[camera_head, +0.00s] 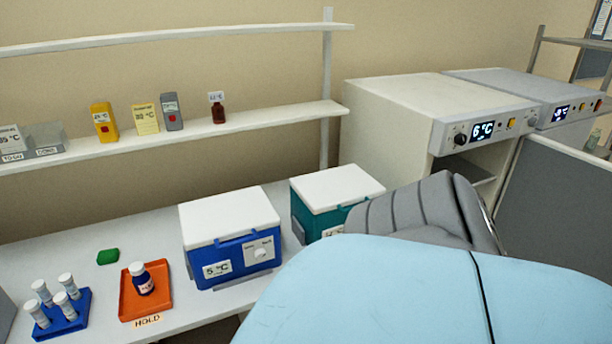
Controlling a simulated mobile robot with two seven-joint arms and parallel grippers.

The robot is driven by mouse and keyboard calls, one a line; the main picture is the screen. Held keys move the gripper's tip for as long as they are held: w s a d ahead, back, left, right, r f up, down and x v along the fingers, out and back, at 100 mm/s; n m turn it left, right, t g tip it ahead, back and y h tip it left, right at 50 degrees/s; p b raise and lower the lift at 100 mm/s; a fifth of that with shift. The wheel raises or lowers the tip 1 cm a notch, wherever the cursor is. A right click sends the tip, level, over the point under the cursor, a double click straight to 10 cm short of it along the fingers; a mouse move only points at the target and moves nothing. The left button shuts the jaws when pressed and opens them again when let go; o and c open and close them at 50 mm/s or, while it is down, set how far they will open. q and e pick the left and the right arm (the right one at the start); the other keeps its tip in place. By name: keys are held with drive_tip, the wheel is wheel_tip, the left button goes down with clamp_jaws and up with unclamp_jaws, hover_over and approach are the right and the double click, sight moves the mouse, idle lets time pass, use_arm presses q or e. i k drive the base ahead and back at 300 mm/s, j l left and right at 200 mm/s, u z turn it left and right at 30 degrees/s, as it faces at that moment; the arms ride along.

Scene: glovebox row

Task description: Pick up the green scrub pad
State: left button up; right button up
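The green scrub pad (108,256) is a small flat green block. It lies on the white bench (60,250) at the left, behind the orange HOLD tray (160,300) and clear of it. Nothing touches or covers it from above. Neither of my grippers is in view.
A blue vial rack (70,324) stands front left. A dark blue bottle (141,279) stands on the orange tray. A blue cooler (235,258) and a teal cooler (318,224) stand to the right. A wall shelf (270,115) runs above. A large light-blue shape covers the lower right.

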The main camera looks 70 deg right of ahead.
sight(111, 255)
drive_tip(key=z, duration=2.8)
drive_tip(key=u, duration=1.75)
drive_tip(key=j+z, duration=0.35)
drive_tip(key=i+j+z, duration=0.1)
drive_tip(key=z, duration=0.25)
drive_tip(key=j+z, duration=0.3)
drive_tip(key=i, duration=0.2)
